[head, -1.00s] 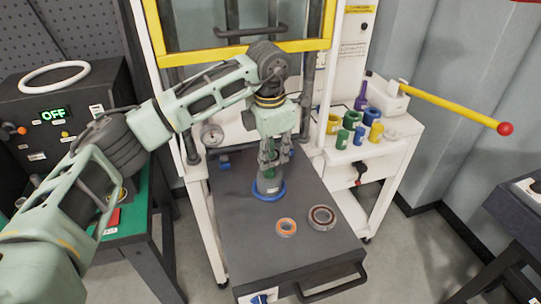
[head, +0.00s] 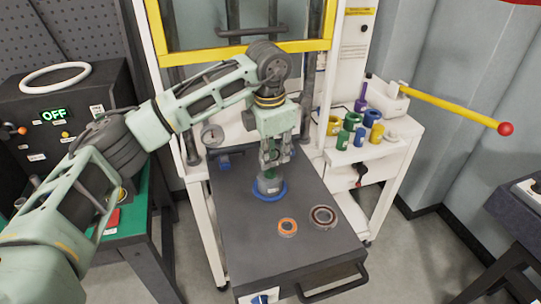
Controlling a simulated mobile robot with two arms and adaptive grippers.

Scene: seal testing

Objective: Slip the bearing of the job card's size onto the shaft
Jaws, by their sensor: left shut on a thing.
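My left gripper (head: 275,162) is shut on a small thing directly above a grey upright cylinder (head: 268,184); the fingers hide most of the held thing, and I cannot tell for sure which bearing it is. The cylinder stands within a blue ring (head: 270,194) on the dark table, and seems to be the shaft's stand; the shaft itself is largely hidden. An orange-rimmed bearing (head: 288,228) and a larger dark bearing with a reddish inner ring (head: 323,217) lie flat in front. The job card is not identifiable. My right gripper is out of view.
The dark tabletop (head: 240,245) has free room at the front left. A yellow lever (head: 450,106) sticks out to the right. A yellow-framed press guard (head: 245,50) stands behind.

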